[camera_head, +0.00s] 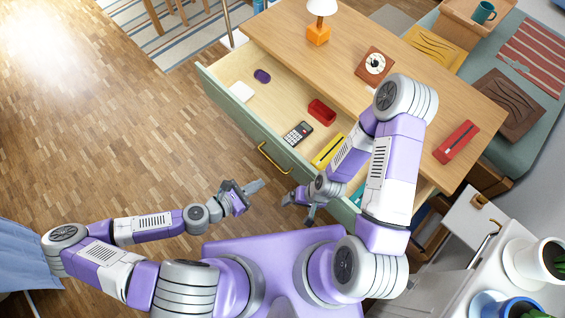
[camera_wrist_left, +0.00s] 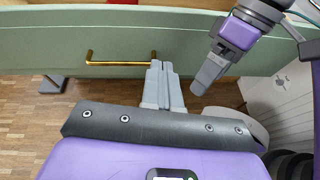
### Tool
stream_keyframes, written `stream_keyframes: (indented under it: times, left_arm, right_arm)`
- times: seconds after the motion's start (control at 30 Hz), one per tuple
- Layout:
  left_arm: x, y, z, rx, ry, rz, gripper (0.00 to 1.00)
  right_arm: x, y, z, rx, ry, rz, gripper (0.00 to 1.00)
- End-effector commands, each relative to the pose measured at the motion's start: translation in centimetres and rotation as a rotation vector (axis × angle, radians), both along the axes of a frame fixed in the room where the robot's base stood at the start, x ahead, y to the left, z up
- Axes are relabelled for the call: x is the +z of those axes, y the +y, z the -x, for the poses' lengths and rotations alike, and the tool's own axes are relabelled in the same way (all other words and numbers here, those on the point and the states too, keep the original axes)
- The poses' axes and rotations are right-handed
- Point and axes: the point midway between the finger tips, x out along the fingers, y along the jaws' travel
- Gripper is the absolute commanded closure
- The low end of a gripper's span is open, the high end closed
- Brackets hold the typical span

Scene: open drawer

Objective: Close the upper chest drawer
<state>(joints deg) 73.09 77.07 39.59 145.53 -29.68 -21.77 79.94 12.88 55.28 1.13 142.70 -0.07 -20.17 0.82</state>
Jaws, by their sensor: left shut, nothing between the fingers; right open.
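The upper chest drawer is pulled out, and its green front (camera_head: 236,124) faces me with a brass handle (camera_head: 270,159) in the middle. The same green front (camera_wrist_left: 50,38) and brass handle (camera_wrist_left: 118,60) fill the upper part of the left wrist view. My left gripper (camera_head: 259,185) is shut and empty, a little in front of the drawer near the handle. In the left wrist view its fingertips (camera_wrist_left: 161,66) overlap the handle's right end; I cannot tell whether they touch. My right gripper (camera_head: 297,207) is open, near the right part of the drawer front.
Inside the drawer are a calculator (camera_head: 298,133), a red box (camera_head: 321,111), a yellow item (camera_head: 327,150) and a purple item (camera_head: 262,76). Wooden floor (camera_head: 120,130) at left is clear.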

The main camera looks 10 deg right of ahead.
Motion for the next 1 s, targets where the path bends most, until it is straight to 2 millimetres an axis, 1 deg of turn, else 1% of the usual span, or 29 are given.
stream_keyframes:
  times: [0.03,0.17,0.27,0.37,0.47,0.9,1.0]
  left_arm:
    - [-0.1,0.5,-0.6,0.046,0.014,0.040,1.00]
    - [0.4,1.1,-1.4,0.104,0.033,0.092,1.00]
    - [0.5,0.9,-1.8,0.113,0.037,0.105,1.00]
    - [0.2,0.2,-2.3,0.112,0.037,0.104,1.00]
    - [-0.2,-0.9,-2.9,0.109,0.037,0.103,1.00]
    - [-2.7,-6.9,-7.2,0.109,0.037,0.102,1.00]
    - [-2.5,-7.9,-8.1,0.109,0.036,0.101,1.00]
  right_arm:
    - [-0.6,0.0,0.0,0.000,0.000,0.000,0.09]
    - [-0.9,0.0,0.0,0.000,0.000,0.000,0.09]
    - [-1.0,0.0,0.0,0.000,-0.001,0.000,0.09]
    - [-1.1,0.0,0.0,0.000,-0.001,0.000,0.09]
    - [-1.4,0.0,0.0,0.000,-0.001,0.000,0.09]
    - [-2.9,0.0,0.0,0.000,-0.001,0.000,0.09]
    - [-3.1,0.0,0.0,0.000,-0.001,0.000,0.09]
